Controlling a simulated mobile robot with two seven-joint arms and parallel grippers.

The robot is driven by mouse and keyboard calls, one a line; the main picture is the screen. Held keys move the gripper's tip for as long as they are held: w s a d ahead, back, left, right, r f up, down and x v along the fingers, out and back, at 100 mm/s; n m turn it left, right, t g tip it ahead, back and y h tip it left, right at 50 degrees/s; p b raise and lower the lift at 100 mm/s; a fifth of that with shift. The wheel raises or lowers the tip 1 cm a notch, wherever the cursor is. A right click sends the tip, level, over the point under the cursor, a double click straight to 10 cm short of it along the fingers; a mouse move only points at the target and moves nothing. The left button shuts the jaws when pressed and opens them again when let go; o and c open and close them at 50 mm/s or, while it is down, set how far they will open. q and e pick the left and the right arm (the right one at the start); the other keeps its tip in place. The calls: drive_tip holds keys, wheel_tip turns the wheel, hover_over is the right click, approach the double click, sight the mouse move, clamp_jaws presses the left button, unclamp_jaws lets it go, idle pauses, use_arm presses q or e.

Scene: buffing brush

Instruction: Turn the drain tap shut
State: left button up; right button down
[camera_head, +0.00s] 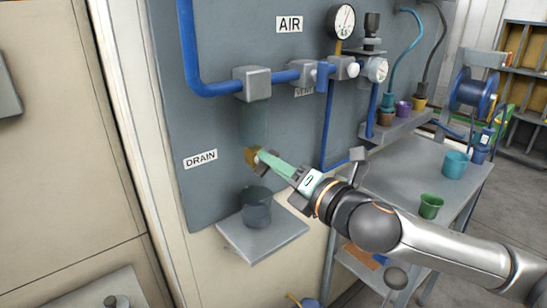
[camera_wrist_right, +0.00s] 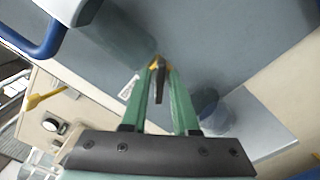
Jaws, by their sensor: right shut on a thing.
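The drain tap (camera_head: 250,156) is a small brass-yellow fitting below a clear bowl (camera_head: 253,128), to the right of the DRAIN label (camera_head: 200,159). My right gripper (camera_head: 262,158) reaches it from the right. In the right wrist view, the green fingers of my right gripper (camera_wrist_right: 160,68) close together at the tap, with its yellow body (camera_wrist_right: 156,61) at their tips and a dark lever (camera_wrist_right: 159,84) between them. The fingers partly hide the tap, and I cannot tell how far it is turned. My left gripper is out of view.
A translucent dark cup (camera_head: 257,208) stands on a small grey shelf (camera_head: 278,238) below the tap. Blue pipes (camera_head: 189,50) and gauges (camera_head: 342,20) are on the panel above. A grey table (camera_head: 408,160) with a green cup (camera_head: 430,206) and a teal mug (camera_head: 455,164) stands to the right.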

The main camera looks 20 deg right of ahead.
use_arm(q)
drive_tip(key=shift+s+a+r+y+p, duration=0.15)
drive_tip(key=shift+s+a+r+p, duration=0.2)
drive_tip(key=shift+p, duration=0.3)
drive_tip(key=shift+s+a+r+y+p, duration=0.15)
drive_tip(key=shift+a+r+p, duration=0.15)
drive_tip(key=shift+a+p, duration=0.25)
use_arm(e)
drive_tip(key=m, duration=0.7)
drive_tip(key=shift+f, duration=0.15)
drive_tip(key=shift+m, duration=0.3)
drive_tip(key=c, duration=0.9)
unclamp_jaws()
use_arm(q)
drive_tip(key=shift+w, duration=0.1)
use_arm(e)
drive_tip(key=shift+s+d, duration=0.1)
